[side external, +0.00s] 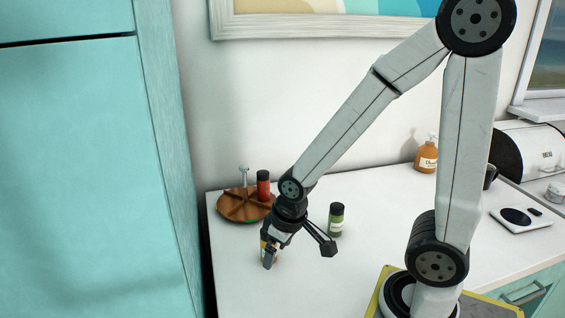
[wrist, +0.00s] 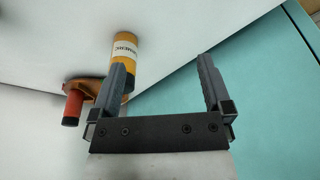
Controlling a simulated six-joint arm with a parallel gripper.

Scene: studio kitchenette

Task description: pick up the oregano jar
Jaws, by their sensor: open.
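A green jar with a black lid (side external: 336,220), which I take for the oregano jar by its colour, stands upright on the white counter. Its label is too small to read, and it is not seen in the wrist view. My gripper (side external: 268,260) points down to the left of the green jar, apart from it, by a yellow-orange jar. In the wrist view my gripper (wrist: 163,64) is open with nothing between its fingers. The yellow-orange jar (wrist: 125,45) shows beside and partly behind the left finger; I cannot tell whether they touch.
A brown divided turntable (side external: 232,212) holds a red jar (side external: 263,186) behind my gripper. A teal cabinet (side external: 80,170) rises at left. An orange pump bottle (side external: 426,157), a white scale (side external: 520,219) and a bread bin (side external: 525,150) stand right. Counter around the green jar is clear.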

